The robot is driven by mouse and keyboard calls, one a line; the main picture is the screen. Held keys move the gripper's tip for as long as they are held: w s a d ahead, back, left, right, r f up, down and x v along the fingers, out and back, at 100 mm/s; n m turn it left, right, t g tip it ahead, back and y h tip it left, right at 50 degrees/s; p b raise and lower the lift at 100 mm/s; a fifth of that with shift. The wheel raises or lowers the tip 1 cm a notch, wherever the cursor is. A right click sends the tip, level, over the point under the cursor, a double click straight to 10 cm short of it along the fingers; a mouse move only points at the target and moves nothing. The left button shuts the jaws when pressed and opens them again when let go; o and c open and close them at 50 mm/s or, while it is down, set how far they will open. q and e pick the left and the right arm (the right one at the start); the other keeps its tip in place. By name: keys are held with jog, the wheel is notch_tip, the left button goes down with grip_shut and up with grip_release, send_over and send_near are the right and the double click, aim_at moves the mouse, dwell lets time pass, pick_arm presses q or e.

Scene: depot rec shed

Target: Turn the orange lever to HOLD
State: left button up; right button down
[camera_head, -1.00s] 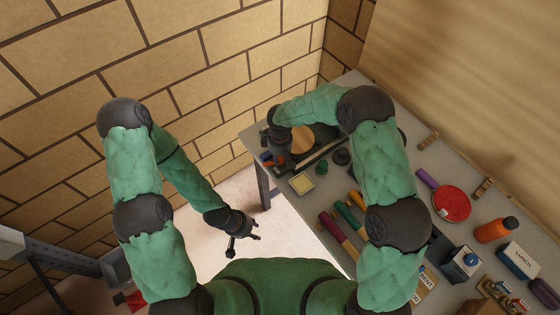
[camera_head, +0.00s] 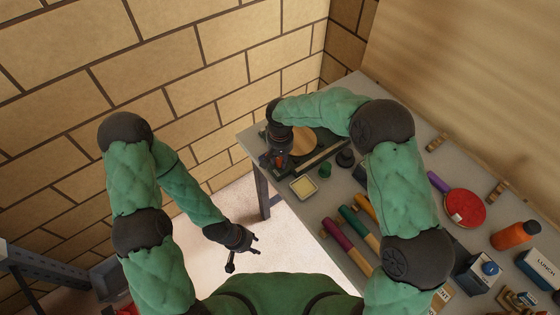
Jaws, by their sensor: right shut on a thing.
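The orange lever (camera_head: 280,161) is at the left end of a dark device with a round wooden disc, near the far left corner of the grey table. Only a small orange patch of it shows. My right gripper (camera_head: 274,163) is shut on the lever and hides most of it. The HOLD mark cannot be made out. My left gripper (camera_head: 244,255) hangs over the pale floor left of the table, its fingers apart and empty.
A small yellow dish (camera_head: 303,187) and a green knob-like piece (camera_head: 325,171) lie just in front of the device. A brick wall stands behind.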

aim_at(280, 160)
jog(key=shift+m+b, duration=0.45)
jog(key=shift+m, duration=0.65)
jog(key=c, duration=0.9)
grip_release()
jog(key=shift+c, duration=0.2)
notch_tip(280, 160, up, 12)
jog(key=shift+f, duration=0.1)
